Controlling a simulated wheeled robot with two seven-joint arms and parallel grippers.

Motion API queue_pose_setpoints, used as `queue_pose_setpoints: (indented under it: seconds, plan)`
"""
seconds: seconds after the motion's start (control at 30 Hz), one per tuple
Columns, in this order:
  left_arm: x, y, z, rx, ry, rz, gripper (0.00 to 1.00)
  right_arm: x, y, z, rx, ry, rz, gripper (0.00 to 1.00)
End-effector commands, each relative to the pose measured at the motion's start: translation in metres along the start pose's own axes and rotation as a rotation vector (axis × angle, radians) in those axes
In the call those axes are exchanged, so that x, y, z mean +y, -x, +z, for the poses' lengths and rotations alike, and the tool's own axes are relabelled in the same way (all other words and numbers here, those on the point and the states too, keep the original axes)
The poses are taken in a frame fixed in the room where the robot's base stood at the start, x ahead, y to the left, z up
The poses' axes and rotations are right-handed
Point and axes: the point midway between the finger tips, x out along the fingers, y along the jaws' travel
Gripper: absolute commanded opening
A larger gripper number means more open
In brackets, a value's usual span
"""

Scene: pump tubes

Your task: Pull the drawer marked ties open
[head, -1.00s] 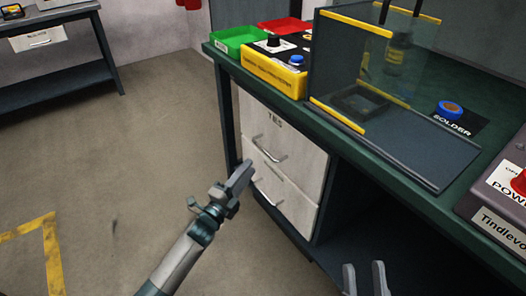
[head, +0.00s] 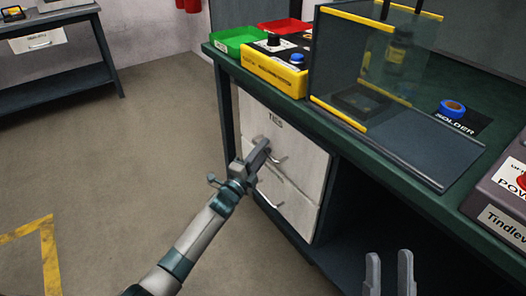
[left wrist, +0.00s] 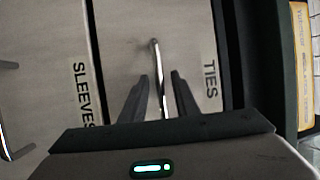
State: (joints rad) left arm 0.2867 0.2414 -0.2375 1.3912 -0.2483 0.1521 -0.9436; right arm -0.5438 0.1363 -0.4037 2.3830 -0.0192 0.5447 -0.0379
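The ties drawer (head: 292,140) is the upper pale drawer under the workbench. It looks closed, flush with the drawer below. Its label and bar handle (left wrist: 154,55) show in the left wrist view, beside the drawer front (left wrist: 185,35). My left gripper (head: 264,146) is at this handle. In the left wrist view my left gripper (left wrist: 159,82) is open, with one finger on each side of the bar and a gap showing. The head view hides part of the handle behind the gripper. My right gripper (head: 388,262) is open and empty at the bottom edge.
The sleeves drawer (head: 293,205) with its own handle is directly below. The bench top (head: 480,160) carries a clear-sided screen, a blue solder roll (head: 452,108), a green bin (head: 238,41) and a yellow box (head: 272,74). The floor in front is clear.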

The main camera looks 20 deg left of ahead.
Motion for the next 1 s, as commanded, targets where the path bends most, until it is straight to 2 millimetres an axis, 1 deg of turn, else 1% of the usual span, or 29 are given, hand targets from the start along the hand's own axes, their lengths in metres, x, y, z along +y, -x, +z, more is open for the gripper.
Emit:
queue_pose_setpoints:
  seconds: [0.03, 0.07, 0.1, 0.17, 0.53, 0.77, 0.8, 0.9, 1.0]
  plan:
    - [0.000, 0.000, 0.000, 0.000, 0.000, 0.000, 0.28, 0.000, 0.000, 0.000, -0.002, 0.000, -0.001, 0.31]
    - [0.000, 0.000, 0.000, 0.000, 0.000, 0.000, 0.23, 0.000, 0.000, 0.000, -0.003, 0.000, -0.001, 0.31]
    - [0.000, 0.000, 0.000, 0.000, 0.000, 0.000, 0.14, 0.000, 0.001, 0.001, -0.004, 0.000, -0.001, 0.31]
    - [0.000, 0.000, 0.000, 0.000, 0.000, 0.000, 0.00, 0.000, 0.001, 0.001, -0.006, 0.000, -0.002, 0.31]
    - [-0.001, 0.003, 0.001, 0.000, 0.000, 0.001, 0.00, -0.001, 0.001, 0.002, -0.018, 0.001, -0.004, 0.31]
    - [-0.005, 0.018, 0.008, -0.001, 0.000, 0.001, 0.00, -0.005, 0.002, 0.008, -0.075, -0.007, -0.005, 0.31]
    - [-0.006, 0.022, 0.009, -0.001, 0.000, 0.002, 0.00, -0.007, 0.005, 0.011, -0.103, -0.012, -0.005, 0.31]
    - [-0.009, 0.034, 0.014, -0.001, 0.000, 0.003, 0.00, -0.019, 0.024, 0.026, -0.211, -0.040, -0.007, 0.31]
    - [-0.012, 0.048, 0.020, -0.001, 0.000, 0.003, 0.00, -0.025, 0.032, 0.035, -0.290, -0.051, -0.006, 0.31]
